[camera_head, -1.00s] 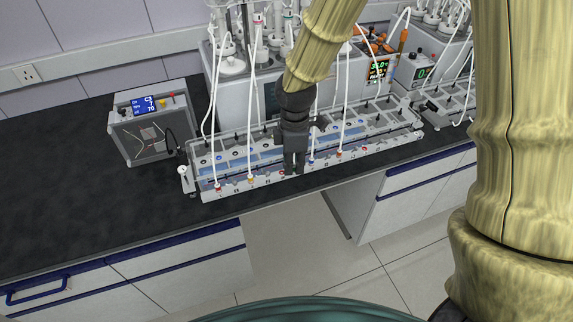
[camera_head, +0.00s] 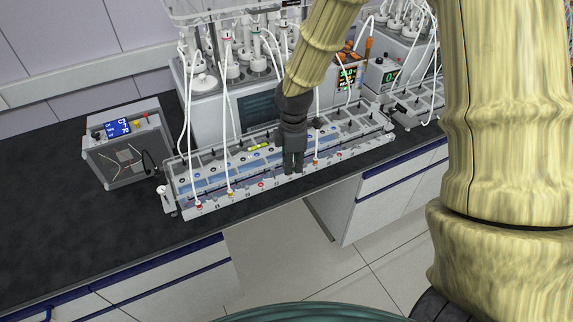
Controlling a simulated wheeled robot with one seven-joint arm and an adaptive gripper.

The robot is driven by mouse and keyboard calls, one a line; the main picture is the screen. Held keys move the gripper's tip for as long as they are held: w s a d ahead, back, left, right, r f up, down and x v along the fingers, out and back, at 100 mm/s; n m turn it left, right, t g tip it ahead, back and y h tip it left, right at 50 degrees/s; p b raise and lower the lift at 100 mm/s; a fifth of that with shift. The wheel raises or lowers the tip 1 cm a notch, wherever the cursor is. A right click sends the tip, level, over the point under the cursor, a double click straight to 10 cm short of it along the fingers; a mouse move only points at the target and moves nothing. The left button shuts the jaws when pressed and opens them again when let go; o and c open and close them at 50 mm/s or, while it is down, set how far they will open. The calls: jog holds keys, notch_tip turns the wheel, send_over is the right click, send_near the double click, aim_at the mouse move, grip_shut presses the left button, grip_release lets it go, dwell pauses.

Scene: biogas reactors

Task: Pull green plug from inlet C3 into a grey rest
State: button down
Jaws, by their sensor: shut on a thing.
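The long grey inlet rack (camera_head: 215,204) lies along the bench's front edge, with a row of inlets on its front strip. My gripper (camera_head: 293,171) points down over the middle of this strip. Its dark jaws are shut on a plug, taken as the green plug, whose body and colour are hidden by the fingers. A white tube from a green-topped fitting (camera_head: 256,34) runs down behind my arm. Left of the jaws, an inlet with a reddish ring (camera_head: 261,184) shows no plug. I cannot tell which hole is a grey rest or whether the held plug touches one.
A red plug (camera_head: 198,206) and a yellow plug (camera_head: 230,193) with white tubes sit left of my gripper. An orange-red plug (camera_head: 316,161) sits close on its right. A grey box with a blue display (camera_head: 118,128) stands left. The bench (camera_head: 80,215) front left is clear.

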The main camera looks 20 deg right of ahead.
jog(key=w+d+p, duration=0.3)
jog(key=w+d, duration=0.1)
jog(key=d, duration=1.1)
jog(key=w+d+p, duration=0.3)
jog(key=w+d, duration=0.1)
jog(key=d, duration=1.1)
jog(key=shift+d, duration=0.4)
dwell(1.0)
jog(key=shift+f, duration=0.1)
jog(key=shift+f+b, duration=1.8)
jog(key=shift+f, duration=1.95)
jog(key=shift+f, duration=0.25)
